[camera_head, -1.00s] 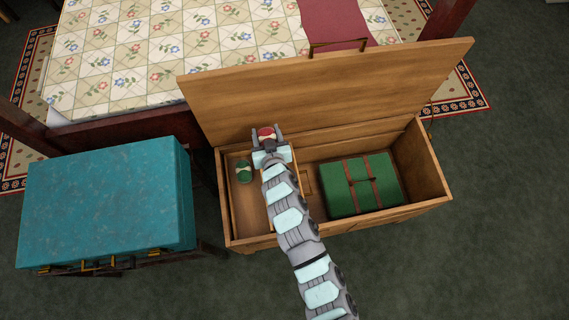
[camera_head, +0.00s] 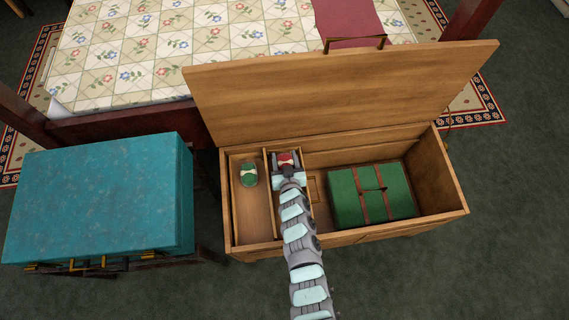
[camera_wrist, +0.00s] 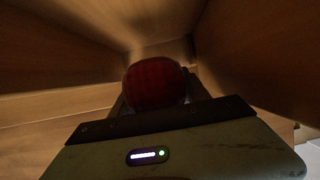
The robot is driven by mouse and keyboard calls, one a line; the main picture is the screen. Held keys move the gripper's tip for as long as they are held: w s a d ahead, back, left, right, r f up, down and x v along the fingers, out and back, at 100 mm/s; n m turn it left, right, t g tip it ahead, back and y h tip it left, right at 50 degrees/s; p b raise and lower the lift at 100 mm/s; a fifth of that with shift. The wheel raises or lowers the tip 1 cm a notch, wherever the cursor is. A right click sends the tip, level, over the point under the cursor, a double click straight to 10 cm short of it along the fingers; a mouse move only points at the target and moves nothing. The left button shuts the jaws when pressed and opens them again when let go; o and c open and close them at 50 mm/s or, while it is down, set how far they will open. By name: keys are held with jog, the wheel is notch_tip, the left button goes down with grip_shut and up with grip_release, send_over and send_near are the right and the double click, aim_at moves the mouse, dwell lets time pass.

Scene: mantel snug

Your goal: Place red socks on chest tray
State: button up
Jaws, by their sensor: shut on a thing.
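The red socks (camera_head: 285,159) are a small rolled bundle with a pale band, held between the fingers of my gripper (camera_head: 286,164). They also show dark red in the wrist view (camera_wrist: 154,84), with wooden walls close on both sides. My gripper is shut on them, inside the left part of the open wooden chest. The chest tray (camera_head: 257,213) is the wooden compartmented part at the chest's left. The socks are over or in its right compartment; I cannot tell whether they touch its floor. My gripper and arm hide part of that compartment.
Green socks (camera_head: 249,174) lie in the tray's left compartment. A green case with brown straps (camera_head: 372,194) lies in the chest's right part. The chest lid (camera_head: 345,95) stands open behind. A teal suitcase (camera_head: 98,198) is at the left, and a bed (camera_head: 150,45) is behind.

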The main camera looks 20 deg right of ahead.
aim_at(285, 163)
jog(key=shift+f+b, duration=0.8)
jog(key=shift+f, duration=0.95)
jog(key=shift+f, duration=0.1)
jog(key=shift+f, duration=0.15)
jog(key=o, duration=1.4)
jog(key=shift+r, duration=0.2)
jog(key=shift+s+r, duration=0.1)
jog(key=shift+r, duration=0.05)
jog(key=shift+s+r, duration=0.1)
jog(key=shift+s, duration=0.1)
jog(key=shift+p+v, duration=1.25)
jog(key=shift+v, duration=2.2)
